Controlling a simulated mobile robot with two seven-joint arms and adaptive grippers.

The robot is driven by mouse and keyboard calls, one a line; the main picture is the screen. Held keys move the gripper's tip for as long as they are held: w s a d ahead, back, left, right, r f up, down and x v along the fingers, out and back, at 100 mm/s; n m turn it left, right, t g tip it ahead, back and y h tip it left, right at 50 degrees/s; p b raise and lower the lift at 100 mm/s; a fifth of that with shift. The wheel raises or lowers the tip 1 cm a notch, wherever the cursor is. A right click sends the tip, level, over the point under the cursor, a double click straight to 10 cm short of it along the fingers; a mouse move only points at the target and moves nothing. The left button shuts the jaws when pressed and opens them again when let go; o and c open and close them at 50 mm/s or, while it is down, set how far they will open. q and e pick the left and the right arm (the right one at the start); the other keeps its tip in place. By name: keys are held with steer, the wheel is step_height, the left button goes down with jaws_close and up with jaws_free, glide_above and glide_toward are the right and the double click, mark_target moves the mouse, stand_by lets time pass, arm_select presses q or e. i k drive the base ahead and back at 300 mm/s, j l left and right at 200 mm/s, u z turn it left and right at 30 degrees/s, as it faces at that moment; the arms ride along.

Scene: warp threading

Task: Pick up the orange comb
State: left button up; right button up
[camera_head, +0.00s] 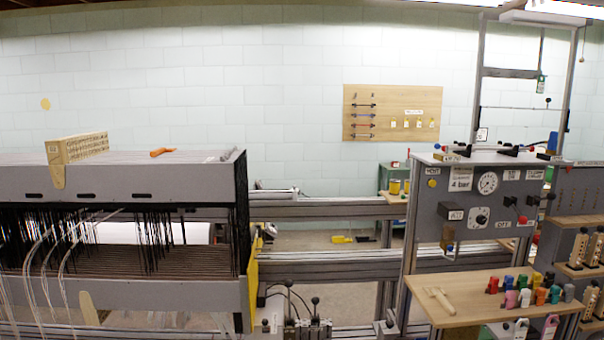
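A small orange object (161,152), which looks like the orange comb, lies on top of the grey loom frame (120,183) at the left. It is too small to make out any teeth. Neither of my grippers is in view.
Black heddles and pale threads (50,255) hang below the frame top. A grey control panel (478,208) with a gauge stands at the right. A wooden shelf (465,308) below it holds a mallet and several coloured pieces. Metal rails (340,262) span the middle.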

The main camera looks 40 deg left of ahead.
mark_target(154, 153)
steer(key=u, duration=2.15)
steer(key=i+j+z, duration=0.1)
steer(key=z, duration=0.3)
steer(key=j+z, duration=0.25)
steer(key=z, duration=0.2)
steer(key=j+z, duration=0.2)
steer(key=z, duration=0.2)
steer(key=j+z, duration=0.25)
steer(key=z, duration=0.15)
